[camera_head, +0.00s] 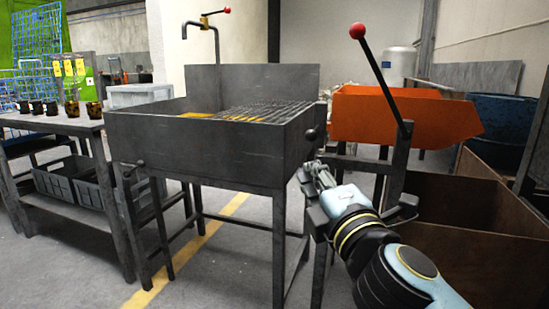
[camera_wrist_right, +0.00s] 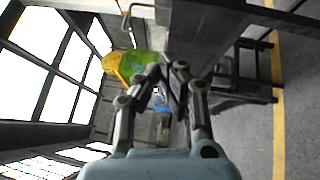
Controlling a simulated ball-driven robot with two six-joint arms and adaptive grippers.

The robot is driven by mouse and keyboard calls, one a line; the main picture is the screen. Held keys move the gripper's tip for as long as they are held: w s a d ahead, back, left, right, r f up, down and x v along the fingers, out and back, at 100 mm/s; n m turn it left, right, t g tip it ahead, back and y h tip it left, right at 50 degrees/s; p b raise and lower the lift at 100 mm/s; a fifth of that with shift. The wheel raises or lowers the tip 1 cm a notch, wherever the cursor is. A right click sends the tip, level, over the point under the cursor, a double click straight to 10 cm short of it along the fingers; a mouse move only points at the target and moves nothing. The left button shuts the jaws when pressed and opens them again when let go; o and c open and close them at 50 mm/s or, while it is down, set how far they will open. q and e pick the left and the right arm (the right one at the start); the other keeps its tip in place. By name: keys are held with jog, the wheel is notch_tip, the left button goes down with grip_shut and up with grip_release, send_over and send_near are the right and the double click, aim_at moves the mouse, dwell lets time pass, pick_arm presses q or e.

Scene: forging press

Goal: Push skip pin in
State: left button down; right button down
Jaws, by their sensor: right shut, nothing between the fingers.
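The orange skip (camera_head: 400,114) stands on a dark metal frame at the right in the head view. A long lever with a red ball (camera_head: 357,31) rises at its near side. I cannot make out the skip pin for certain. A small dark round knob (camera_head: 310,135) shows by the right side of the grey basin, just above my right gripper (camera_head: 307,176). That gripper is shut and empty, below and left of the skip, close to the basin's right front corner. Its closed fingers show in the wrist view (camera_wrist_right: 167,80). My left gripper is not in view.
The grey metal basin (camera_head: 190,147) with a grate stands on legs at the centre. A brown open bin (camera_head: 470,235) stands at the right behind my arm. A workbench (camera_head: 50,123) with small dark cups is at the left. Grey floor lies open in front.

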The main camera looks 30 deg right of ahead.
jog(key=shift+d+f, duration=0.15)
jog(key=shift+f, duration=0.15)
jog(key=shift+w, duration=0.1)
